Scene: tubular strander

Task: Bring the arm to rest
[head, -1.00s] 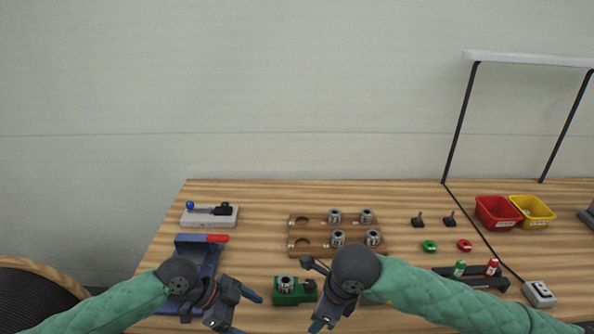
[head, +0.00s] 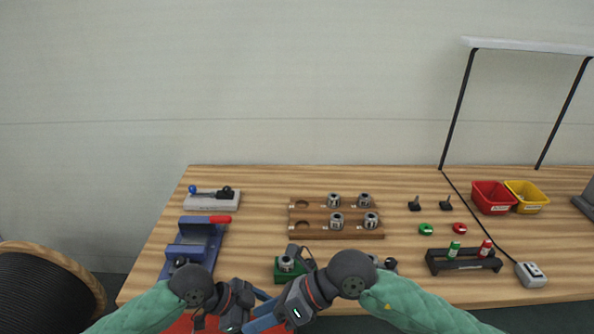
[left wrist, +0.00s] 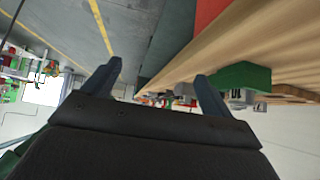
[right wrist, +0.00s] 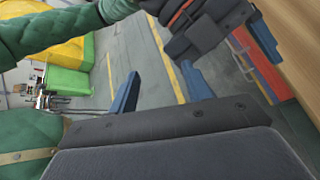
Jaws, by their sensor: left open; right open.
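In the head view my right gripper (head: 265,322) hangs low in front of the table's front edge, pointing left and down. It is open and empty; its two blue fingers stand apart in the right wrist view (right wrist: 160,92). My left gripper (head: 262,297) is beside it at the front edge, partly overlapped by the right one. It is open and empty, with its blue fingers apart in the left wrist view (left wrist: 157,88). It also shows at the top of the right wrist view (right wrist: 212,28). The two grippers are close together; I cannot tell whether they touch.
The wooden table (head: 250,232) holds a blue vise (head: 192,245), a green block with a metal collet (head: 285,268), a wooden collet rack (head: 336,220), a black stand (head: 465,262) and red and yellow bins (head: 492,196) (head: 525,196). A cable reel (head: 45,290) stands left of the table.

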